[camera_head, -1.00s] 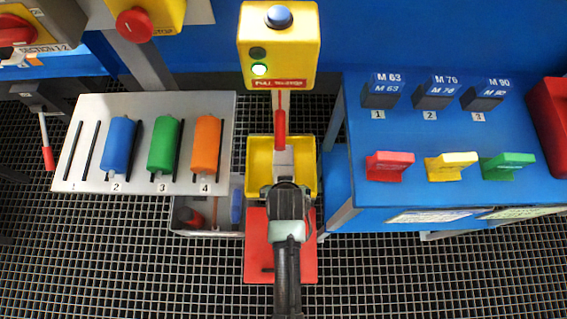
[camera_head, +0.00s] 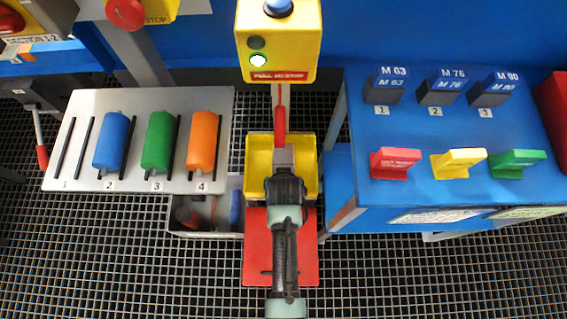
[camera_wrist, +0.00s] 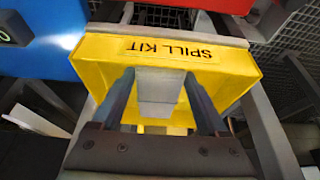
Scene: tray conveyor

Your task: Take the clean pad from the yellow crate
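The yellow crate (camera_head: 308,165) stands in the middle of the head view, below the yellow control box. In the wrist view the crate (camera_wrist: 100,62) fills the middle, with SPILL KIT on its wall, upside down. A pale grey block, apparently the clean pad (camera_wrist: 159,88), lies between the two dark fingers of my gripper (camera_wrist: 160,80). It also shows in the head view as a grey patch (camera_head: 283,157) just beyond my gripper (camera_head: 284,172). The fingers are apart, one on each side of the pad, near its edges. Whether they press on it, I cannot tell.
A red plate (camera_head: 255,262) lies below the crate. A red handle (camera_head: 281,118) hangs from the yellow control box (camera_head: 278,55) above it. A rack with colored rollers (camera_head: 150,180) and a grey bin (camera_head: 207,232) are left. A blue table (camera_head: 400,135) is right.

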